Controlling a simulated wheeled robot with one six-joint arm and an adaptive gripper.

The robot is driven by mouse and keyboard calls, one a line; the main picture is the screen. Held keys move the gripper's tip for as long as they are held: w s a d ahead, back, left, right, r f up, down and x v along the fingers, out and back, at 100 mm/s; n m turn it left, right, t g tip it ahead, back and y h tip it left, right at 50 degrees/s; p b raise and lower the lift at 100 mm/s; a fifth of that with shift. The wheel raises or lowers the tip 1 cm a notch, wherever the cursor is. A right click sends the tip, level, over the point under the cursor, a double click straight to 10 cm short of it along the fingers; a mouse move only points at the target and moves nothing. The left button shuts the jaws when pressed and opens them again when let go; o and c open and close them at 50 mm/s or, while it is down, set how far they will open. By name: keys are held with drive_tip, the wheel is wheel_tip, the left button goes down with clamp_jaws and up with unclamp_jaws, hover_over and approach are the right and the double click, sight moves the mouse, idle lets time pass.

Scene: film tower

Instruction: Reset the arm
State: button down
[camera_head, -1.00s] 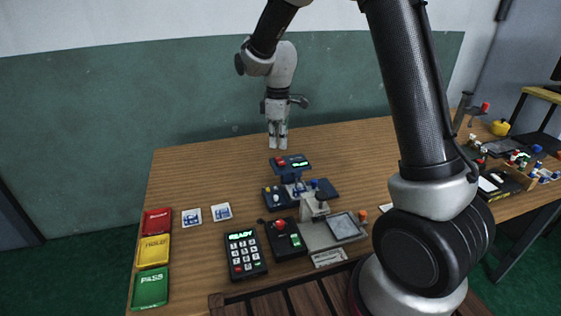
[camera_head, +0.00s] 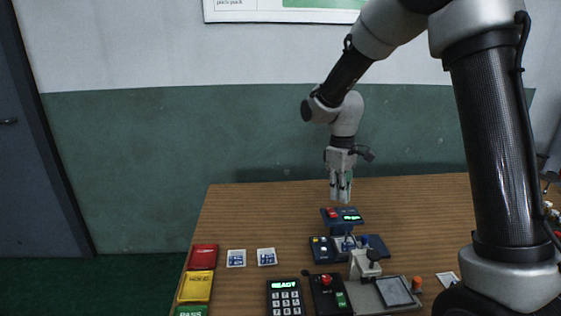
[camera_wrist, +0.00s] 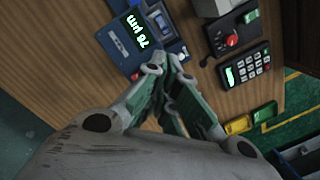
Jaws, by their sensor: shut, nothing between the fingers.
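My gripper (camera_head: 341,192) hangs fingers-down above the back part of the wooden table (camera_head: 420,210), behind the small device with a green display (camera_head: 343,215). Its fingers are together with nothing between them. In the wrist view my gripper (camera_wrist: 168,75) also shows shut, its fingertips over the edge of the blue device, whose display (camera_wrist: 138,30) is lit. My arm rises from the right and bends over the table.
A keypad (camera_head: 285,298) and a box with a red button (camera_head: 326,283) stand at the front. Red (camera_head: 203,257), yellow (camera_head: 197,286) and green trays line the left edge. The table's back left is clear.

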drive_tip(key=s+d+r+m+t, duration=0.2)
drive_tip(key=s+d+r+m, duration=0.2)
drive_tip(key=s+d+r, duration=0.3)
drive_tip(key=s+d+r+m+t, duration=0.3)
drive_tip(key=s+d+r, duration=0.3)
drive_tip(key=s, duration=1.2)
wheel_tip(320, 180, up, 2)
drive_tip(key=shift+d+r+m, duration=0.25)
drive_tip(key=shift+d+m, duration=0.1)
drive_tip(key=shift+m, duration=0.55)
